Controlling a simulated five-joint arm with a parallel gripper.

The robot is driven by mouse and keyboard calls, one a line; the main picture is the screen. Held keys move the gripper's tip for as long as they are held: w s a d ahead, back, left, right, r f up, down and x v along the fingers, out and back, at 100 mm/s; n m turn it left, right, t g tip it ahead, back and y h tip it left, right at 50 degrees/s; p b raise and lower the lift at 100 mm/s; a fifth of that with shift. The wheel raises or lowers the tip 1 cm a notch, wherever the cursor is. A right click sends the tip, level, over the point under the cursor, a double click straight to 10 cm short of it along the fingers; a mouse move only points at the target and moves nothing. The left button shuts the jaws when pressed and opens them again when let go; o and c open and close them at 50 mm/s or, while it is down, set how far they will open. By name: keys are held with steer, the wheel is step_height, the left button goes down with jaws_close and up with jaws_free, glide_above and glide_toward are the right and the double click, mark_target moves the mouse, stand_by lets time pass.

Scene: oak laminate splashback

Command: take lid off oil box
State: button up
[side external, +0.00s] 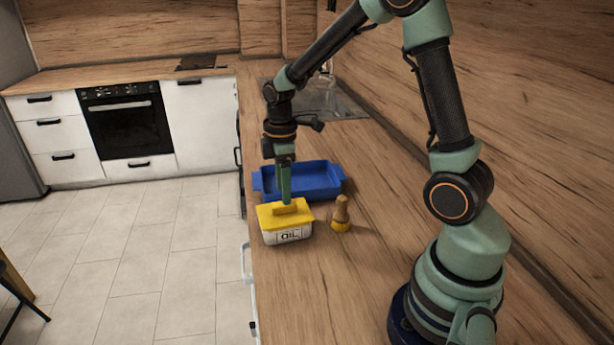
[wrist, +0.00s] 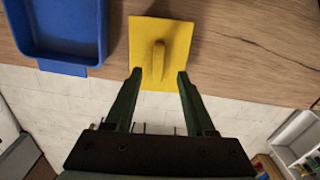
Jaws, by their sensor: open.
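The oil box (side external: 290,236) is white with dark lettering and stands near the counter's left edge in the side view. Its yellow lid (side external: 268,217) sits on top and has a raised bar handle; the lid also shows in the wrist view (wrist: 178,38), where it hides the box body. My gripper (side external: 286,202) points down at the lid's handle. In the wrist view my gripper (wrist: 159,74) is open, one finger to each side of the handle (wrist: 158,60). Whether the fingers touch the handle or lid cannot be told.
A blue tray (side external: 328,187) lies just behind the box; it is empty in the wrist view (wrist: 65,20). A small brown-and-yellow object (side external: 341,214) stands right of the box. The counter (side external: 330,285) in front is clear. A sink (side external: 330,100) lies further back.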

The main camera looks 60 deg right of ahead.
steer(key=shift+w+d+f, duration=0.1)
steer(key=shift+d+f, duration=0.05)
steer(key=shift+f, duration=2.2)
jaws_close()
steer(key=shift+r, duration=0.15)
step_height(320, 180, up, 20)
step_height(320, 180, up, 3)
steer(key=shift+f, duration=0.1)
